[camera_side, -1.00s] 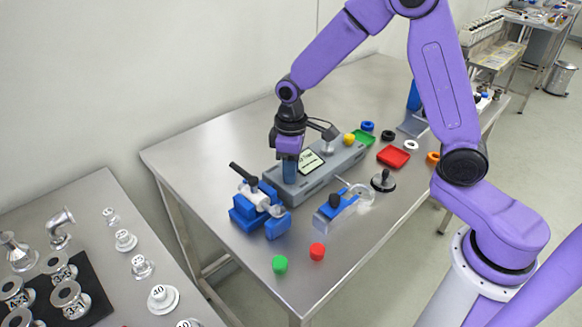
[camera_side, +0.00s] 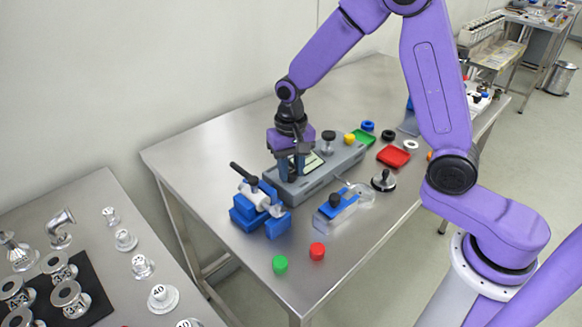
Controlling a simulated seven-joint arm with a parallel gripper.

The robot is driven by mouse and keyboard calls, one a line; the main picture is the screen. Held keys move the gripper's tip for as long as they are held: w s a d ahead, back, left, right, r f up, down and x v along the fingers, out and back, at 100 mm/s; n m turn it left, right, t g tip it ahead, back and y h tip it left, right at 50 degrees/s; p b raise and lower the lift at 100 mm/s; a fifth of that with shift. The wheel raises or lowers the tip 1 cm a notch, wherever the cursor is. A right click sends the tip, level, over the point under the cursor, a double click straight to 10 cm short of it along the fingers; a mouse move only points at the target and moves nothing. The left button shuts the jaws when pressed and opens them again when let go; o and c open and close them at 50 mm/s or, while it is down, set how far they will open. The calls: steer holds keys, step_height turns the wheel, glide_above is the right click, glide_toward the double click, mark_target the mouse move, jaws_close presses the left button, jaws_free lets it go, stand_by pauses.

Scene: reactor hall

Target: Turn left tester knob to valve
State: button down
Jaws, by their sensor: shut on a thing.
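The tester is a long grey box (camera_side: 318,179) with a light display (camera_side: 311,164) on its top, in the middle of the steel table. A dark knob (camera_side: 328,137) on a light stem stands at its right part. My gripper (camera_side: 291,176) points down over the left end of the tester, its two fingers straddling that spot. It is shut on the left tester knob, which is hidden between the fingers. The knob's pointing direction cannot be seen.
A blue clamp with a valve body and black handle (camera_side: 243,173) stands close at the left. Green (camera_side: 280,265) and red (camera_side: 317,251) caps lie near the front edge. A red tray (camera_side: 393,156) is at the right.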

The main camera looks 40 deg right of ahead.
mark_target(291, 173)
steer(key=m, duration=0.4)
steer(key=shift+m, duration=0.3)
steer(key=shift+r+m, duration=0.1)
steer(key=shift+m, duration=1.8)
steer(key=c, duration=0.8)
jaws_free()
step_height(291, 173, up, 17)
steer(key=shift+r, duration=0.2)
